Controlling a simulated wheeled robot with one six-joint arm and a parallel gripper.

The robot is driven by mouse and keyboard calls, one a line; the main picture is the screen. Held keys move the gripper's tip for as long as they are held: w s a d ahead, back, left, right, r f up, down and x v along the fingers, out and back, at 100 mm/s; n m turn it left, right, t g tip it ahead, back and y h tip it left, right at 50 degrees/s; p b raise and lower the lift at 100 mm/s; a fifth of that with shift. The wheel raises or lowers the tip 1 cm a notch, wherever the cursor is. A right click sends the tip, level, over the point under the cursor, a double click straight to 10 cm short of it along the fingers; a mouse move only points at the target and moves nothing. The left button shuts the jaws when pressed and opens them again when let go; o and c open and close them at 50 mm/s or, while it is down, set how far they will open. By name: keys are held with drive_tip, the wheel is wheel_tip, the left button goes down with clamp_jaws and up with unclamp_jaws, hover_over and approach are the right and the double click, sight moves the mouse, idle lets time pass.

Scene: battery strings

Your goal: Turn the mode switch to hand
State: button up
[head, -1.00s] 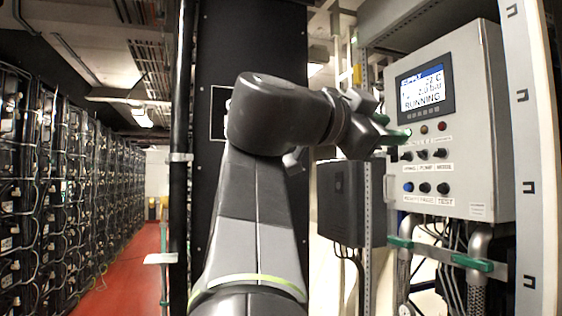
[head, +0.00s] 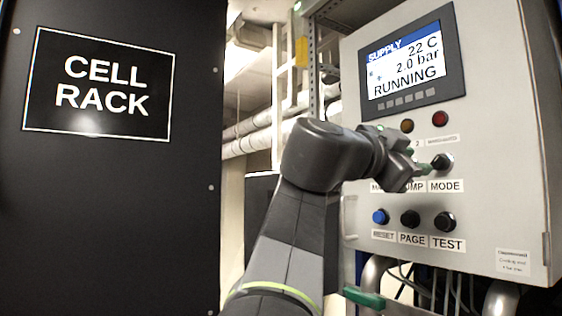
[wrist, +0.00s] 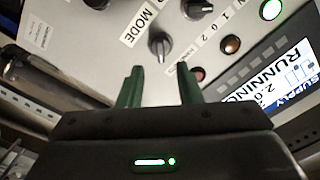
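In the head view my gripper (head: 424,167) is just left of the mode switch and hides most of the other two knobs in that row. Contact with the knob cannot be told.
A display (head: 410,70) reads 22 C, 2.0 bar, RUNNING. An amber lamp (head: 407,126) and a red lamp (head: 440,118) sit below it. A blue RESET button (head: 380,216) and black PAGE and TEST buttons are below the knobs. A black cell rack (head: 120,220) stands left.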

sight(433, 163)
drive_tip(key=p+x, duration=0.1)
drive_tip(key=x, duration=0.3)
drive_tip(key=shift+w+d+r, duration=0.1)
drive_tip(key=shift+w+d, duration=0.05)
drive_tip(key=shift+d, duration=0.2)
drive_tip(key=shift+w+d+p, duration=0.4)
drive_tip(key=shift+d, duration=0.2)
clamp_jaws()
